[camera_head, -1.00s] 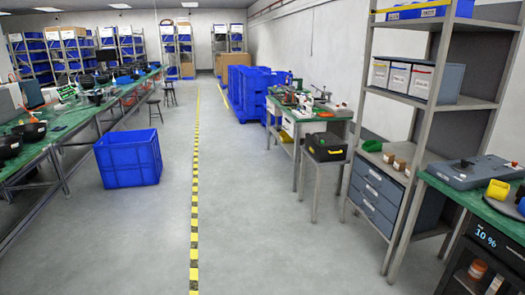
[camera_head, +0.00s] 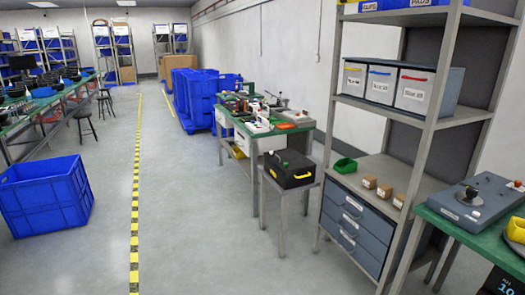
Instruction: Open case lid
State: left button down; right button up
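A black case (camera_head: 291,169) with a yellow handle on its front sits on a small grey stand (camera_head: 287,187) right of the picture's middle. Its lid appears shut. A small green item shows on or just behind its top; I cannot tell which. Neither of my grippers is in view.
A green-topped workbench (camera_head: 268,122) with tools stands behind the case. Right of it is a grey shelf rack (camera_head: 432,121) with drawers (camera_head: 350,226) and a green bin (camera_head: 344,166). A blue crate (camera_head: 46,196) stands at left. The floor (camera_head: 190,220) between is clear.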

aim_at(296, 161)
jog(key=i, duration=1.55)
jog(key=l+z, duration=0.05)
